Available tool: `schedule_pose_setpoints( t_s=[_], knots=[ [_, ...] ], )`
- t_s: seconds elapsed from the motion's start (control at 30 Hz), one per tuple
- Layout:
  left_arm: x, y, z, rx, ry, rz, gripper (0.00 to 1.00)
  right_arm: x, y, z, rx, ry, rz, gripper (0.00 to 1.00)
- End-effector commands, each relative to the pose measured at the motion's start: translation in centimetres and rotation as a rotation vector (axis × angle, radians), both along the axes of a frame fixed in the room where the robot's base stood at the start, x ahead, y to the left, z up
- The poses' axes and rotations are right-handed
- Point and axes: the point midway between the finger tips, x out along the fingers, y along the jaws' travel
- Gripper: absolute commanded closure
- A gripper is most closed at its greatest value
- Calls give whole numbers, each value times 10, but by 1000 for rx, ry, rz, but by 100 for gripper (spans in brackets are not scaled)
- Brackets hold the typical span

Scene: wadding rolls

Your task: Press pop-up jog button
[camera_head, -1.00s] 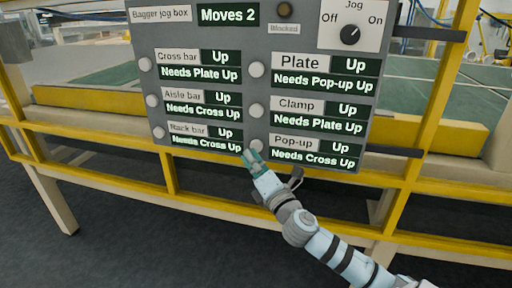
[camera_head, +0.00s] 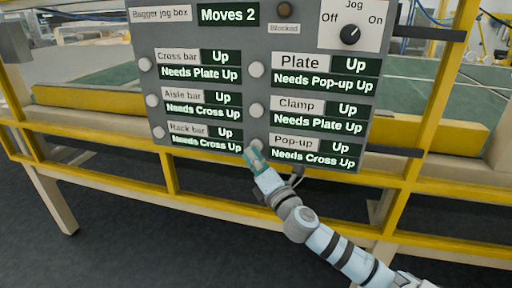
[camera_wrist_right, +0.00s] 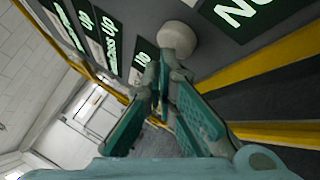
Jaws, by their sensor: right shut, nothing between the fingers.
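The pop-up jog button is a round white knob (camera_head: 257,145) at the lower middle of the grey jog box (camera_head: 200,75), left of the label "Pop-up" (camera_head: 291,142). Its display reads "Up" and "Needs Cross Up". My right gripper (camera_head: 253,154) is shut and empty, its green fingertips at the button's lower left edge. In the right wrist view the button (camera_wrist_right: 177,38) is just beyond the closed fingertips (camera_wrist_right: 160,62). I cannot tell whether they touch. My left gripper is in neither view.
Other white buttons sit on the box: Clamp (camera_head: 256,110), Plate (camera_head: 256,69), Rack bar (camera_head: 158,132). A Jog knob (camera_head: 350,34) is at the top right, and "Moves 2" (camera_head: 228,14) shows on top. A yellow frame rail (camera_head: 300,225) runs below the box.

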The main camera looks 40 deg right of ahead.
Motion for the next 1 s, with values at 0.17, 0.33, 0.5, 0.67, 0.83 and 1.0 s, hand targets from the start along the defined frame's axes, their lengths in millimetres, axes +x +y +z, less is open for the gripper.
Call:
schedule_pose_setpoints(
  t_s=[0.17,0.33,0.5,0.67,0.83,1.0],
  knots=[
    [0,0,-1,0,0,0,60,1,-2,0,0,0,0,100],
    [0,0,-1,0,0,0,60,2,-3,0,0,0,0,100],
    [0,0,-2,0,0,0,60,4,-5,0,0,1,-1,100],
    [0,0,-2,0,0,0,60,5,-7,0,0,0,-1,100],
    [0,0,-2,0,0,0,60,5,-7,0,0,0,-1,100],
    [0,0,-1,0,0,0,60,4,-7,0,0,1,-1,100]
  ],
)
